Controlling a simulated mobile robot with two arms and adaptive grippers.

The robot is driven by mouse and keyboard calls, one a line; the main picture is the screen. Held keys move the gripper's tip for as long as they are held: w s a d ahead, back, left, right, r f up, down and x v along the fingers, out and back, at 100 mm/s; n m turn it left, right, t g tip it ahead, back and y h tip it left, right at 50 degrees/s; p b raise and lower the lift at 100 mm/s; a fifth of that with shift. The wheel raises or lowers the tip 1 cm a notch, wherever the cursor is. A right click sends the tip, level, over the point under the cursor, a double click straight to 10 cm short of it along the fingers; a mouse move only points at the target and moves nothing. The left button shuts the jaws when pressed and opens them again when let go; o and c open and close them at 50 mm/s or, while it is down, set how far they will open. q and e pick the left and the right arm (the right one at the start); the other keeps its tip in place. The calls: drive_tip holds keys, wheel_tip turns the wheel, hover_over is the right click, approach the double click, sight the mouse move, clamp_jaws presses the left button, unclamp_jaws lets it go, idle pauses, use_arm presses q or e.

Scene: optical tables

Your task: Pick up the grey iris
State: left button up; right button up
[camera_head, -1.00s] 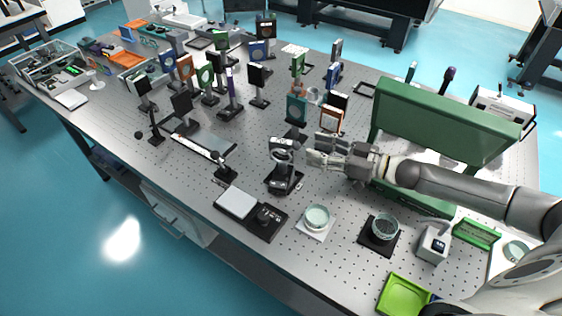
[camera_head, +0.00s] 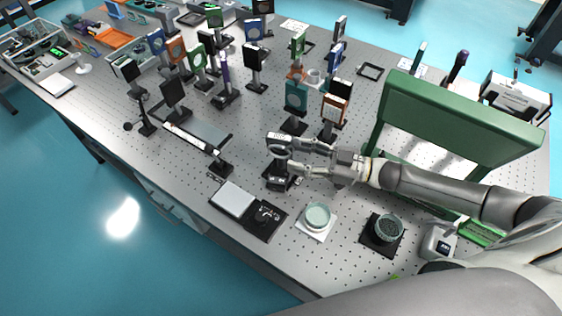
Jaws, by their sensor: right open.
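The grey iris (camera_head: 279,152), a grey ring in a mount with a pale label on top, stands upright on a dark post and base (camera_head: 279,179) near the front middle of the table. My right gripper (camera_head: 297,157) reaches in from the right. Its fingers are apart, one toward the upper right side of the iris and one toward its lower right side. I cannot tell whether they touch it. My left gripper is not in view.
A teal mount (camera_head: 296,97) and an orange-framed mount (camera_head: 333,112) stand just behind. A scale (camera_head: 233,200) and a glass dish (camera_head: 317,215) lie in front. A large green panel (camera_head: 455,118) rises at the right, behind my right arm.

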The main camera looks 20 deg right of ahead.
sight(281, 152)
drive_tip(key=shift+w+a+r, duration=0.1)
drive_tip(key=shift+w+a, duration=0.15)
drive_tip(key=shift+a, duration=0.1)
drive_tip(key=p+x, duration=0.2)
drive_tip(key=x, duration=0.1)
drive_tip(key=shift+a, duration=0.2)
drive_tip(key=shift+w+a, duration=0.3)
drive_tip(key=shift+a, duration=0.15)
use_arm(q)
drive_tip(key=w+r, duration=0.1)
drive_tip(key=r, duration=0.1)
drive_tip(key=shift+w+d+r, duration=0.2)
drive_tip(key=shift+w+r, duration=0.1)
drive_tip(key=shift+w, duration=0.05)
use_arm(e)
drive_tip(key=shift+d, duration=0.1)
drive_tip(key=c, duration=0.5)
clamp_jaws()
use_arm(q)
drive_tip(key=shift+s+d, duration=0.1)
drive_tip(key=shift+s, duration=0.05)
